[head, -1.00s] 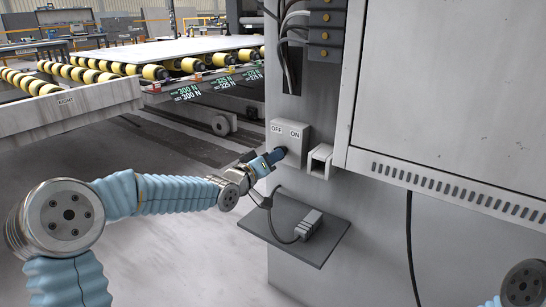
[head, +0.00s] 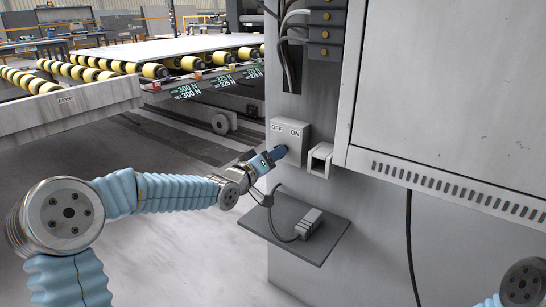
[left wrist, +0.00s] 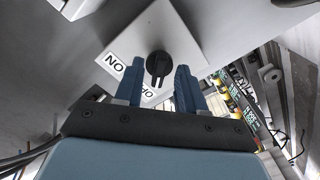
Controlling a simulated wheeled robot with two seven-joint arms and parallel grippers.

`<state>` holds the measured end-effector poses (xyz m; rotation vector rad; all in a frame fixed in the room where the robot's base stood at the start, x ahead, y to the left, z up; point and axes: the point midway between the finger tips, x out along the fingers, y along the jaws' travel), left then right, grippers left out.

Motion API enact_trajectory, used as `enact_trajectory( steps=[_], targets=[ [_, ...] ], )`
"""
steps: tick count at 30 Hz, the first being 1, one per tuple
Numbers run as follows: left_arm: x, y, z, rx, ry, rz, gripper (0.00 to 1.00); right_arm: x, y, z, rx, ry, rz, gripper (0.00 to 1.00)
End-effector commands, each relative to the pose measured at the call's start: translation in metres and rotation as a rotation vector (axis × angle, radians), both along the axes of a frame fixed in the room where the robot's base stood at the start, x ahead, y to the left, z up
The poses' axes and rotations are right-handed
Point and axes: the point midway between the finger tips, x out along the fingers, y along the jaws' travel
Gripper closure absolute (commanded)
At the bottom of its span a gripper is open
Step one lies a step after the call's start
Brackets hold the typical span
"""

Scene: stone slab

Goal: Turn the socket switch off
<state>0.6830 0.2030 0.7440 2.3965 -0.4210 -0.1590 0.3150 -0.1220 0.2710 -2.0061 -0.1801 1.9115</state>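The grey switch box (head: 297,130) with OFF and ON labels is on the cabinet's side face. Its black rotary knob (left wrist: 158,66) shows in the left wrist view; my gripper hides it in the head view. There the knob's long side runs up and down the picture, with ON to its left and the partly covered OFF below. My left gripper (head: 284,152) is at the front of the box. It also shows in the left wrist view (left wrist: 157,77), open, with its blue fingers to either side of the knob. I cannot tell whether they touch it. My right gripper is out of view.
A pale open socket housing (head: 319,160) sits just right of the switch box. Below, a dark shelf (head: 283,243) holds a grey plug (head: 309,222) with a cable. The cabinet door (head: 450,90) rises at right. A roller conveyor (head: 100,105) stands behind at left.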

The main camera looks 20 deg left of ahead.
Motion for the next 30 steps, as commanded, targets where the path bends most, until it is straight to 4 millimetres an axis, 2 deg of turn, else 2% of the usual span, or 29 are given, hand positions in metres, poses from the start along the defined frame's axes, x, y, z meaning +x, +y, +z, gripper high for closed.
enact_trajectory(
  steps=[5, 8, 21, 25, 30],
  targets=[
    [-0.002, 0.001, 0.0, 0.001, -0.001, 0.001, 0.61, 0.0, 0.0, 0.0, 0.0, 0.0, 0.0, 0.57],
    [-0.011, 0.005, 0.0, 0.004, -0.001, 0.001, 0.61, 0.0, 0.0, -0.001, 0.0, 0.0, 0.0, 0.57],
    [-0.104, 0.039, 0.001, 0.004, 0.0, 0.003, 0.61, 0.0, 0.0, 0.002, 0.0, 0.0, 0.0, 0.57],
    [-0.121, 0.045, 0.001, 0.003, -0.001, 0.002, 0.61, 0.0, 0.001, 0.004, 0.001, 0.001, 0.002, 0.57],
    [-0.13, 0.047, 0.0, 0.0, 0.0, 0.0, 0.61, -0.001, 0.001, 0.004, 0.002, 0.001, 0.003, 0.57]
  ],
)
